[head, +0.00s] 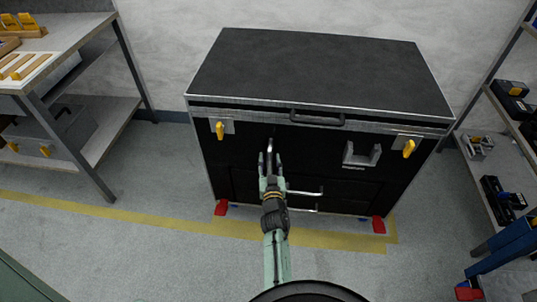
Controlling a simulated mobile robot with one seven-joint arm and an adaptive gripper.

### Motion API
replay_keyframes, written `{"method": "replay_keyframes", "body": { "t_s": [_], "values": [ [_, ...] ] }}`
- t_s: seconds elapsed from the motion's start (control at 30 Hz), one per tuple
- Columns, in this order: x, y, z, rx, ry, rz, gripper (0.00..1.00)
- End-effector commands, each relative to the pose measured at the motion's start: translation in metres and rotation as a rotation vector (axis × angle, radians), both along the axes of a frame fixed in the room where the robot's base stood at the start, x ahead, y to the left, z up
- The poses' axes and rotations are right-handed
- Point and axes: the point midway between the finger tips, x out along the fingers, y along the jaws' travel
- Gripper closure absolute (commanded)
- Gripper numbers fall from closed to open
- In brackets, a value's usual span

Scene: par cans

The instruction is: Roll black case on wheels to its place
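The black case (318,72) stands upright against the pale wall, with metal edging and a flat dark top. Its front has yellow latches, a dark top handle (316,118) and silver drawer handles (305,191). Red parts show at its lower corners, at the left (221,207) and right (378,224); the wheels are mostly hidden. My gripper (270,157) is in front of the case, left of its middle and below the top handle. A silver upright piece shows between its fingers. I cannot tell whether they touch it or are closed.
Yellow floor tape (180,223) runs along the case's front and turns a corner at its right. A workbench (68,42) with shelves stands at the left. A shelf rack (490,185) with tools is close at the right. The grey floor in front is largely clear.

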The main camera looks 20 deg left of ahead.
Motion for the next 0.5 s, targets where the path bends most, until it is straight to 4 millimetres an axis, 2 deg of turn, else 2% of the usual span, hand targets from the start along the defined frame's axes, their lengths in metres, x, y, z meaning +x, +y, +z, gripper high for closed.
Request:
{"method": "replay_keyframes", "body": {
  "t_s": [0.3,0.5],
  "values": [
    [-0.0002,-0.0002,-0.0002,0.000,0.000,0.000,0.62],
    [-0.0002,-0.0001,0.0000,0.000,0.000,0.000,0.75]
  ]
}}
